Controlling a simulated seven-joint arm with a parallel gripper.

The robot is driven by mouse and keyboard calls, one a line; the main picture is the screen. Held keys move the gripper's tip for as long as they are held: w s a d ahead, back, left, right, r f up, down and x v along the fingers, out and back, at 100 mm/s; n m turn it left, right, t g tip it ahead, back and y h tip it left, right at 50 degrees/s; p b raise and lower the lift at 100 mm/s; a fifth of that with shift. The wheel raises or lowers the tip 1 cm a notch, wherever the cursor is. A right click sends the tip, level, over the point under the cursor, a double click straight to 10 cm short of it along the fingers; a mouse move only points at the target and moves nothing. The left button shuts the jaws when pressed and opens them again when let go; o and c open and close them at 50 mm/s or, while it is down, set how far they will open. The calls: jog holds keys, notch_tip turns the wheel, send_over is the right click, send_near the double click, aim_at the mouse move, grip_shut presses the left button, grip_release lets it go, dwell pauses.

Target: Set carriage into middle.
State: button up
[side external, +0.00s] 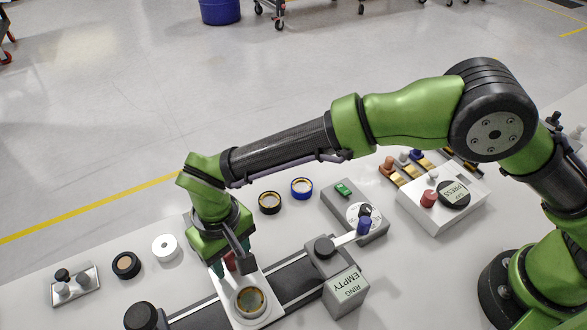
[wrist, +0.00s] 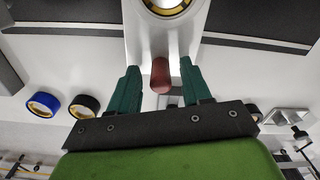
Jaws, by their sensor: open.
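The carriage (side external: 262,318) is a white plate straddling a dark rail (side external: 300,279), with a gold-rimmed round ring (side external: 250,300) set in it. In the wrist view the white carriage (wrist: 143,42) runs down from the ring at the top edge. A red handle (wrist: 160,75) stands on the carriage's near end in that view. My gripper (side external: 231,266) is down at this end. In the wrist view its teal fingers (wrist: 159,82) are open on either side of the red handle, with gaps visible. In the side view the arm partly hides the handle.
A grey box (side external: 346,291) labelled "RING EMPTY" sits right of the rail. A black ring (side external: 269,203), a blue ring (side external: 302,188) and a grey dial box (side external: 352,212) lie behind. White (side external: 165,248) and black (side external: 126,265) discs lie left.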

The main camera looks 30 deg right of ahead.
notch_tip(320, 180, up, 17)
dwell(0.4)
jog(key=shift+w+f, duration=0.1)
jog(key=d+r+m+t+y, duration=0.1)
jog(key=d+r+t+y, duration=0.15)
jog(key=d, duration=1.55)
jog(key=s+d+r+m+t, duration=0.1)
jog(key=s+d+m+t, duration=0.1)
jog(key=d, duration=0.8)
jog(key=s+d+r+m+t, duration=0.1)
jog(key=s+d+m+t, duration=0.1)
jog(key=s+d+m, duration=0.2)
jog(key=s+d, duration=0.3)
jog(key=d, duration=0.4)
jog(key=shift+s+d+t, duration=0.15)
jog(key=shift+s+t, duration=0.1)
jog(key=shift+t, duration=0.1)
jog(key=shift+h, duration=0.25)
